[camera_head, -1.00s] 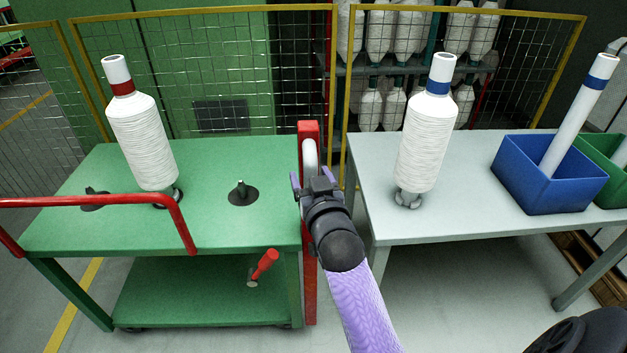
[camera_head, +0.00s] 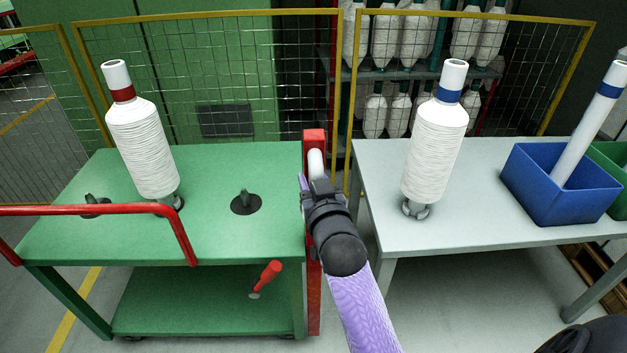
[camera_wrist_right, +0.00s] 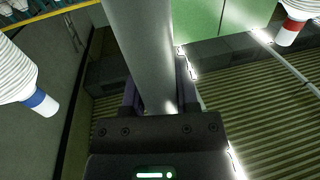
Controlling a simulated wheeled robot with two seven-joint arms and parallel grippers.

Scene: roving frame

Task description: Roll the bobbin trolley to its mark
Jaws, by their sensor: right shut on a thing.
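The bobbin trolley (camera_head: 220,230) is green, with a red rail at its left front, a lower shelf and small wheels. A white bobbin with a red band (camera_head: 142,150) stands on its top, tilted in the picture. At the trolley's right side a red upright post carries a pale grip bar (camera_head: 316,163). My right gripper (camera_head: 316,190) is shut on this bar. In the right wrist view the grey bar (camera_wrist_right: 140,50) runs between its fingers (camera_wrist_right: 155,105). My left gripper is not in view. I cannot make out the floor mark.
A pale bench (camera_head: 480,220) stands close to the trolley's right, holding a blue-banded bobbin (camera_head: 435,150) and a blue bin (camera_head: 560,195). A yellow-framed mesh fence (camera_head: 205,95) closes the back. A yellow floor line (camera_head: 62,332) runs at left. A red-handled pin (camera_head: 268,275) stands on the lower shelf.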

